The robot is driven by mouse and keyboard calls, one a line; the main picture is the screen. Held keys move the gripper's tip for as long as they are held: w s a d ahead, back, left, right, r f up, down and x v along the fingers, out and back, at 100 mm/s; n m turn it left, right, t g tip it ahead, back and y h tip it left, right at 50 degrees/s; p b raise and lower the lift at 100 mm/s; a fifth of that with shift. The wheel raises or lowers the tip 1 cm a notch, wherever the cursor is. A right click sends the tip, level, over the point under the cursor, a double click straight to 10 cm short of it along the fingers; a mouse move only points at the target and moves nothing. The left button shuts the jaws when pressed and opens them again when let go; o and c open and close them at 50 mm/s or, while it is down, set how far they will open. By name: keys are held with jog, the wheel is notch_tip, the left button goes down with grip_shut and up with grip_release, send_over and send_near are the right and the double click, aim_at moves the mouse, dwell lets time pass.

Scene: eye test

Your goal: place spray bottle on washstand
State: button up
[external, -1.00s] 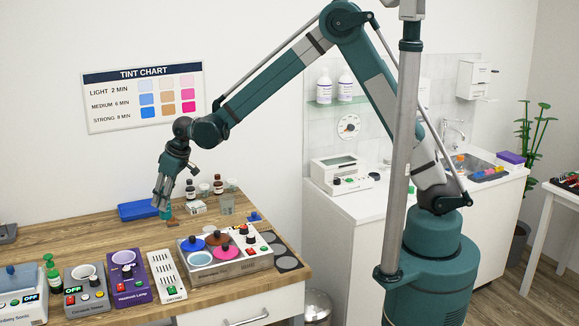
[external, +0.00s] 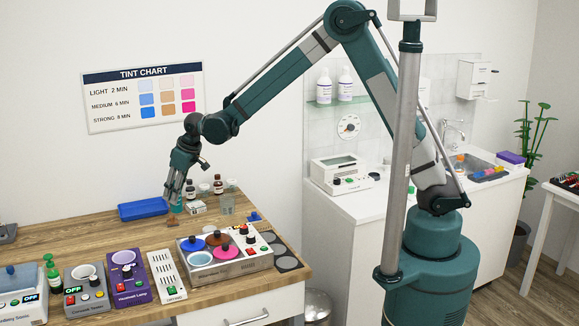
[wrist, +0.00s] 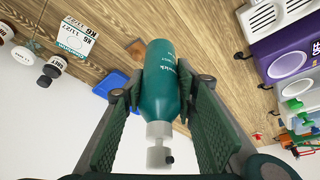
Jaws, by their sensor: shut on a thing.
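The spray bottle (wrist: 165,85) is teal with a pale nozzle, between the two fingers of my gripper (wrist: 155,108) in the wrist view. In the external view my gripper (external: 174,204) points down over the back of the wooden table, shut on the bottle. Only the bottle's teal lower end (external: 176,209) shows there, and I cannot tell whether it clears the tabletop. The washstand (external: 345,204) is the white counter with a sink at the right, well away from my gripper, beyond the table.
A blue tray (external: 142,209) lies left of my gripper. Appliances, including a control box (external: 224,255), line the table's front. A white device (external: 342,175) occupies the washstand's left end.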

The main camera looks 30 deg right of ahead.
jog(key=w+d+m, duration=0.1)
jog(key=w+d, duration=0.3)
jog(key=d, duration=0.7)
jog(key=w+d+m+t+h+b, duration=0.15)
jog(key=w+d, duration=0.35)
jog(key=d, duration=0.5)
jog(key=w+d+m+g, duration=0.15)
jog(key=w+d, duration=0.25)
jog(key=d, duration=0.7)
jog(key=d+m, duration=0.2)
jog(key=d, duration=1)
jog(key=s+d+f+m+t+h+b, duration=0.1)
jog(key=d, duration=1.1)
jog(key=s+d+m, duration=0.1)
jog(key=d+m, duration=0.1)
jog(key=d, duration=1)
jog(key=shift+s+f+m+h, duration=0.25)
jog(key=shift+m+h, duration=0.05)
jog(key=shift+h, duration=0.05)
jog(key=shift+a, duration=0.15)
